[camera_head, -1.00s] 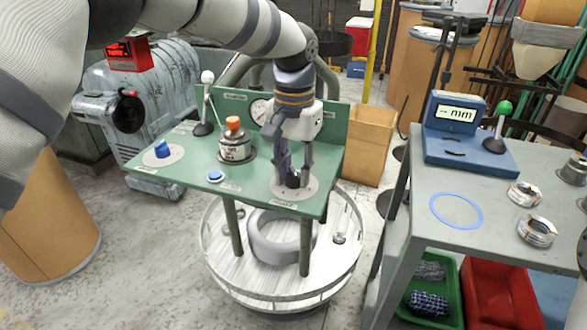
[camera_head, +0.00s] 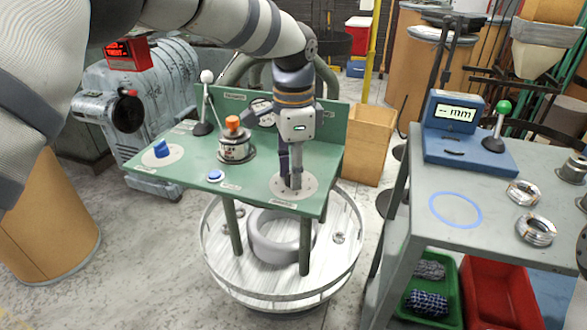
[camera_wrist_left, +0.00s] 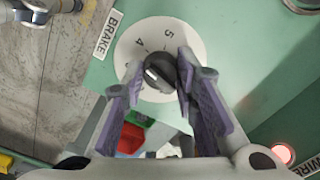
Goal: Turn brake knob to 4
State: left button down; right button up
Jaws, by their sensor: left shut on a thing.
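The brake knob (camera_wrist_left: 159,72) is a black knob on a pale round dial (camera_wrist_left: 191,42), marked BRAKE in the left wrist view. The numbers 4 and 5 show above the knob. Its white mark points left, a little below the 4. My left gripper (camera_wrist_left: 157,76) is shut on the knob, one finger on each side. In the head view my left gripper (camera_head: 290,184) points straight down over the dial (camera_head: 309,187) at the green table's right front corner. There the fingers hide the knob.
The green table (camera_head: 190,147) also holds a blue knob (camera_head: 161,149), a blue button (camera_head: 215,175), an orange-topped device (camera_head: 234,142) and a white-balled lever (camera_head: 206,90). A grey bench (camera_head: 400,215) with a gauge (camera_head: 455,120) stands to the right.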

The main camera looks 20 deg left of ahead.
pick_arm(q)
jog(key=shift+m, duration=0.5)
dwell(0.3)
jog(key=c, duration=1.2)
grip_release()
jog(key=shift+f, duration=0.1)
jog(key=shift+c, duration=0.2)
notch_tip(320, 180, up, 12)
